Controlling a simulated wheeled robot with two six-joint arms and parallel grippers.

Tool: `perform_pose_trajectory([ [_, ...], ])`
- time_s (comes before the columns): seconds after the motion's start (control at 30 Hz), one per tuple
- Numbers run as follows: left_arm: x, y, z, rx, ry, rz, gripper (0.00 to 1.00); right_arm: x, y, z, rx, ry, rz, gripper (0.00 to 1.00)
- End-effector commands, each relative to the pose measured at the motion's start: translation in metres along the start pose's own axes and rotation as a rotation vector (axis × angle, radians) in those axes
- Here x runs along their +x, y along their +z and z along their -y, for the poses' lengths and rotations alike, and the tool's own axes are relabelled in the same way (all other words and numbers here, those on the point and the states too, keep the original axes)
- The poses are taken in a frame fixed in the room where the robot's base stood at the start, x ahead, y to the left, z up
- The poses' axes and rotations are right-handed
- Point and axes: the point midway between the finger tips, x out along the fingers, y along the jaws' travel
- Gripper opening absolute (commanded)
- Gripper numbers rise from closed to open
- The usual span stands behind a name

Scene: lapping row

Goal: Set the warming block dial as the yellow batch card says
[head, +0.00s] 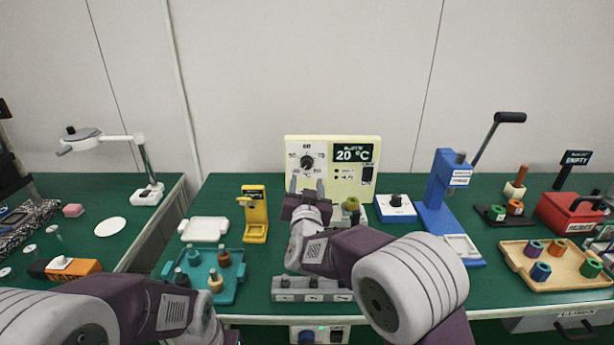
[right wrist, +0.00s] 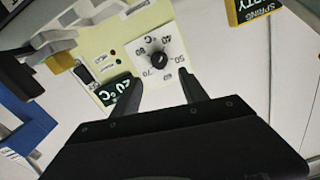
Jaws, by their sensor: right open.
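The warming block's cream panel (head: 360,193) stands at the back middle of the bench. Its black dial knob (head: 307,162) sits on a white scale plate at the panel's upper left. The dark display (head: 353,153) beside it reads 20 °C. My right gripper (head: 306,187) is open and empty, just in front of and below the dial. In the right wrist view the dial (right wrist: 160,60) lies beyond the open fingers (right wrist: 157,92), apart from them. I cannot make out a yellow batch card. My left arm enters at lower left, with its fingers out of view.
A yellow stand (head: 254,214) and a teal tray (head: 236,262) with several pegs are left of the panel. A white-and-blue box (head: 396,209) and a blue lever press (head: 440,190) are to its right. A wooden tray (head: 520,262) lies further right.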

Motion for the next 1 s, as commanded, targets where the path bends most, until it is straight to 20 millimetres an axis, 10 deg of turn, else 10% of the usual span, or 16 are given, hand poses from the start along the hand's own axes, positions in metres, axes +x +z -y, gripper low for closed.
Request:
perform_pose_trajectory([
  [0.6, 0.004, 0.0, 0.0, 0.0, 0.0, -0.001, 0.36, 0.085, -0.002, -0.001, 0.0, 0.001, -0.001, 0.51],
  [0.93, 0.004, 0.0, 0.0, 0.0, 0.0, 0.0, 0.36, 0.091, -0.002, 0.0, 0.0, 0.0, 0.0, 0.51],
  [1.0, 0.004, 0.0, 0.0, 0.0, 0.0, -0.001, 0.36, 0.091, -0.002, 0.0, 0.0, 0.0, 0.0, 0.37],
])
